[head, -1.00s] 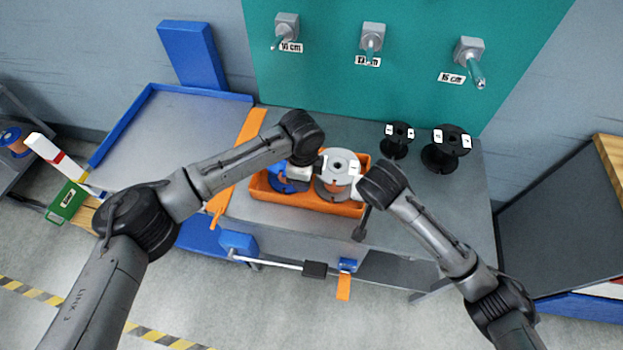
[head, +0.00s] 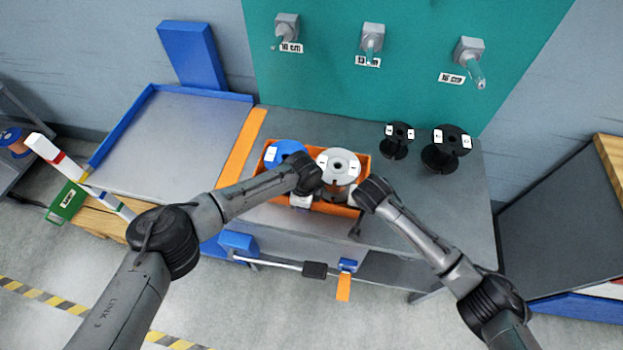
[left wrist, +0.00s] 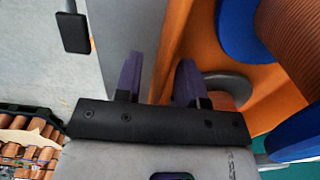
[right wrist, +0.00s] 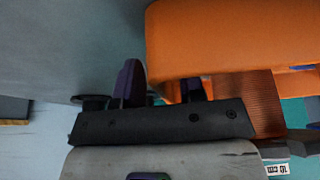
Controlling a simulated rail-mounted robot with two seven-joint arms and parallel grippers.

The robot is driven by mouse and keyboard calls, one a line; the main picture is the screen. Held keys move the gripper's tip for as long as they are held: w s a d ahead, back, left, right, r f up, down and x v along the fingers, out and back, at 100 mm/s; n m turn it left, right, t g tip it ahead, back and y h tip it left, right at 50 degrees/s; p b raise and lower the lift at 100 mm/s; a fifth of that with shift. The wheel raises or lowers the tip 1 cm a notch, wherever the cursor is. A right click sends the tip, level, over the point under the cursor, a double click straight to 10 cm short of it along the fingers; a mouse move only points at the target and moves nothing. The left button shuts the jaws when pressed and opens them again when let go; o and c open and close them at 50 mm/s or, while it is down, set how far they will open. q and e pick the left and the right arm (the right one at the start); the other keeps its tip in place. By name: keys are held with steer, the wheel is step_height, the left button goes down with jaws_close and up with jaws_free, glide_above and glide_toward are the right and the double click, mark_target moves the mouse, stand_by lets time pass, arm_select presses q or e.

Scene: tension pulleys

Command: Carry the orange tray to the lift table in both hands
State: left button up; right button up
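The orange tray (head: 338,209) rests on the grey bench. It holds a blue spool (head: 284,152) and a silver-grey spool (head: 338,165). My left gripper (head: 301,203) is at the tray's near side. In the left wrist view its fingers (left wrist: 158,82) stand apart, one outside the tray wall and one inside. My right gripper (head: 355,228) is at the tray's near right corner. In the right wrist view its fingers (right wrist: 162,86) are apart, with the orange tray wall (right wrist: 235,40) by them; the inner finger is partly hidden. Contact cannot be told.
A grey table (head: 180,135) with blue rims adjoins on the left, past an orange strip (head: 243,145). Its top is clear. Two black spools (head: 446,148) stand at the bench's back right. Labelled pegs (head: 372,42) stick out from the teal wall panel.

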arm_select(q)
steer(key=shift+f, duration=0.4)
arm_select(e)
steer(key=shift+w+f, duration=0.15)
steer(key=shift+f, duration=0.2)
arm_select(q)
jaws_close()
arm_select(e)
jaws_close()
arm_select(q)
steer(key=shift+r, duration=0.15)
arm_select(e)
steer(key=shift+r, duration=0.15)
